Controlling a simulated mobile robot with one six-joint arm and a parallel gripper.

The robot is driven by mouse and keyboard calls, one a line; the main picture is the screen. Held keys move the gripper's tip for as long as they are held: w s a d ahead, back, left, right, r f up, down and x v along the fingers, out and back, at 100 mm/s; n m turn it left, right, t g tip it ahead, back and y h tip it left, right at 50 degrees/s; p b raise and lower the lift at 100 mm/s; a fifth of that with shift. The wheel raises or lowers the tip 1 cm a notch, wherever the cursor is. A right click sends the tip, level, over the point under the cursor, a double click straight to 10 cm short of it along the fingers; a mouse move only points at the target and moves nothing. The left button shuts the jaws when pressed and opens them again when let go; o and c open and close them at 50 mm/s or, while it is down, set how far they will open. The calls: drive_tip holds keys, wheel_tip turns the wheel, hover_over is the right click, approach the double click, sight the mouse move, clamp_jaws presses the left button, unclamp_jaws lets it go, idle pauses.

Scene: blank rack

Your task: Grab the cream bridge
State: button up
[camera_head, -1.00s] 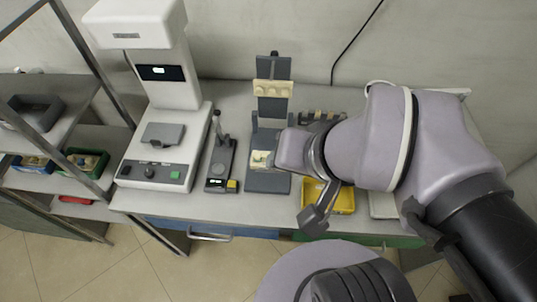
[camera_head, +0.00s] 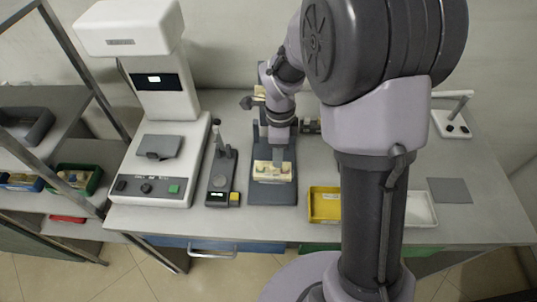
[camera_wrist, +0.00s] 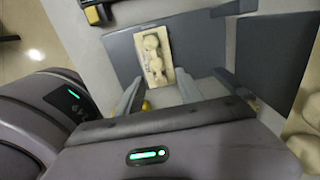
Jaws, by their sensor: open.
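The cream bridge (camera_wrist: 153,54), a row of rounded lumps, lies on a pale rectangular block on the grey stand (camera_wrist: 205,40) in the wrist view. In the head view the pale block (camera_head: 268,177) is at the front of the grey stand (camera_head: 284,196), and the bridge's outline is too small to make out. My gripper (camera_wrist: 160,76) is open and empty, with its two fingers below the block in the wrist view, one to each side. In the head view my gripper (camera_head: 278,158) points down just above the block and hides part of it.
The white machine (camera_head: 150,165) and a small dark device (camera_head: 220,182) stand to the left. A yellow tray (camera_head: 324,205) is to the right. The stand's upright part, with cream pieces (camera_wrist: 305,135), is close on the right in the wrist view.

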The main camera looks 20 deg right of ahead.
wheel_tip(320, 180, down, 5)
drive_tip(key=shift+s+b, duration=0.15)
drive_tip(key=shift+b, duration=1.05)
drive_tip(key=shift+r, duration=0.15)
drive_tip(key=shift+c, duration=1.1)
clamp_jaws()
